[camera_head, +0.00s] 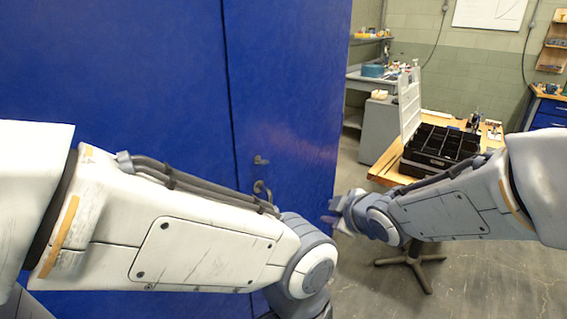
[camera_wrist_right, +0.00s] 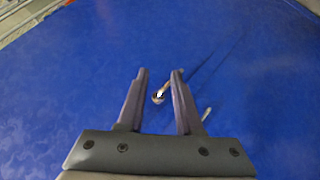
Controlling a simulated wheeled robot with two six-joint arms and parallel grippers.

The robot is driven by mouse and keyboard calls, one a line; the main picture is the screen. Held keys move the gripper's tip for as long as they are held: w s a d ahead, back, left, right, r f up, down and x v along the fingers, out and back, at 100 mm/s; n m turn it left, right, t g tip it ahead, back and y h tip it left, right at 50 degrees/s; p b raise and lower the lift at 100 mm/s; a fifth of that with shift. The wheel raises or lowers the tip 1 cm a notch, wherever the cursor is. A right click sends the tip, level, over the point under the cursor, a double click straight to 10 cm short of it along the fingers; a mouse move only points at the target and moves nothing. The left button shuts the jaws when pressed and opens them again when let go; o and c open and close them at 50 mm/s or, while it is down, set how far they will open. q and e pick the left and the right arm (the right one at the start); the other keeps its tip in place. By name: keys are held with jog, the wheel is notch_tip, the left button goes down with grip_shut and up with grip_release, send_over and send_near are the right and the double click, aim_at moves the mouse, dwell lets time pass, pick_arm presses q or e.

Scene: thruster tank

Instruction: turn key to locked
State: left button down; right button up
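A blue cabinet (camera_head: 295,90) with two tall doors stands in front of me. Two small metal fittings sit on its right door near the seam, an upper one (camera_head: 260,160) and a lower handle-like one (camera_head: 262,188). I cannot tell which holds the key. My right gripper (camera_head: 338,212) is at the cabinet's right side in the head view. In the right wrist view it is open (camera_wrist_right: 159,75) and faces the blue surface, with a metal fitting (camera_wrist_right: 160,96) seen between and behind its fingers. A second small fitting (camera_wrist_right: 207,114) shows right of the fingers. My left gripper is out of frame.
A wooden table (camera_head: 385,168) at the right carries a black compartment case (camera_head: 440,147) with its clear lid (camera_head: 409,100) raised. Shelving and a blue workbench (camera_head: 548,112) stand farther back. The grey floor right of the cabinet is mostly clear.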

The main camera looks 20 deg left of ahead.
aim_at(267, 163)
jog(key=w+a+r+n+g+y+p, duration=0.1)
jog(key=w+a+n+y, duration=0.1)
jog(key=a+n, duration=0.3)
jog(key=w+a+r+n+y+p, duration=0.1)
jog(key=w+a+r+n+y, duration=0.1)
jog(key=a+n+y, duration=0.3)
jog(key=w+a+r+n+g+y+p, duration=0.1)
jog(key=w+a+n+y, duration=0.3)
jog(key=a+n, duration=0.1)
jog(key=shift+a+r+g, duration=0.3)
jog(key=shift+a, duration=0.4)
jog(key=shift+w+a+f, duration=0.1)
jog(key=shift+w+a, duration=0.2)
jog(key=shift+a, duration=0.25)
grip_shut()
